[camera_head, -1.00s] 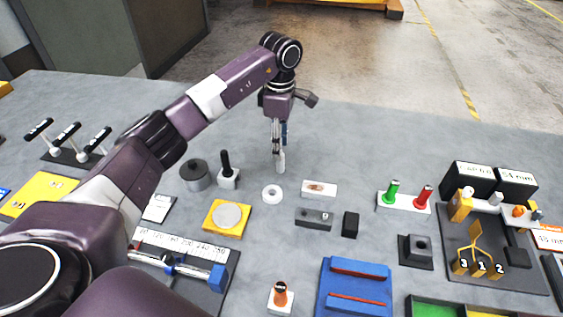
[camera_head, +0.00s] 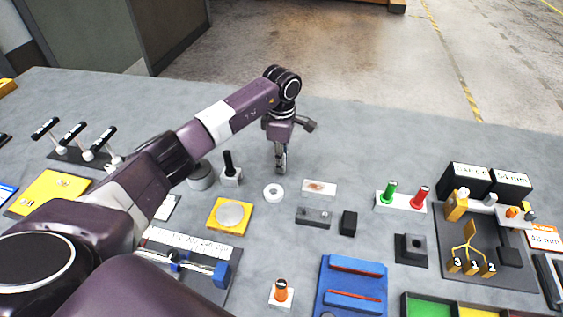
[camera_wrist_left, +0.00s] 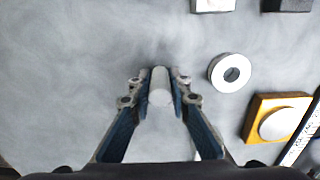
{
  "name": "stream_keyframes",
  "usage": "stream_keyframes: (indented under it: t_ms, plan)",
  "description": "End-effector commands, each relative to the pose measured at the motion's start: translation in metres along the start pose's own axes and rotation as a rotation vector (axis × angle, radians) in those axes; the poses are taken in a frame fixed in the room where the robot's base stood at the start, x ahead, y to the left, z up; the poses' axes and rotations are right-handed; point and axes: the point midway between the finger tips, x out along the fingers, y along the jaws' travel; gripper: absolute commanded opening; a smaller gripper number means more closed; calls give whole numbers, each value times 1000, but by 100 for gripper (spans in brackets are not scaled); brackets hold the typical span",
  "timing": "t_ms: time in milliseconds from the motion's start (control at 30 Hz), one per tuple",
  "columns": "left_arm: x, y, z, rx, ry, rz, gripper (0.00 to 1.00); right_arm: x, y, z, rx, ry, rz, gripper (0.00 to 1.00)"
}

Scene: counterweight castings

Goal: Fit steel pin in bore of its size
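The steel pin (camera_wrist_left: 160,87) is a light grey cylinder, upright between the fingertips in the left wrist view. My left gripper (camera_head: 281,160) points straight down at the back middle of the table, its fingertips low at the tabletop. It also shows in the left wrist view (camera_wrist_left: 160,90), a finger close along each side of the pin. I cannot tell whether the fingers press on it. A dark grey block with small holes (camera_head: 314,216) lies to the front right of the gripper. My right gripper is out of view.
A white ring (camera_head: 273,193) and a light plate (camera_head: 319,187) lie just in front of the gripper. A black-handled block (camera_head: 231,172) stands to its left, a yellow plate with a disc (camera_head: 229,216) nearer. The table behind the gripper is clear.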

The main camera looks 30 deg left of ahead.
Motion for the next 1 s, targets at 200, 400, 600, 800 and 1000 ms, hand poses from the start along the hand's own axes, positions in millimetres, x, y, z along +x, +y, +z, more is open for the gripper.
stream_keyframes:
  t_ms: [200, 400, 600, 800, 1000]
  plan:
    - [0, 0, 0, 0, 0, 0, 0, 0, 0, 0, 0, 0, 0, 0]
    - [-1, 0, 0, 0, -1, 1, 0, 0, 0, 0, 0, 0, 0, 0]
    - [-7, 1, 0, 0, -1, 2, 0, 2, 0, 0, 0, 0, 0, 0]
    - [-32, 2, 0, 1, -2, 6, 0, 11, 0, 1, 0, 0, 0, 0]
    - [-86, 2, 0, 0, -2, 10, 0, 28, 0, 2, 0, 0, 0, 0]
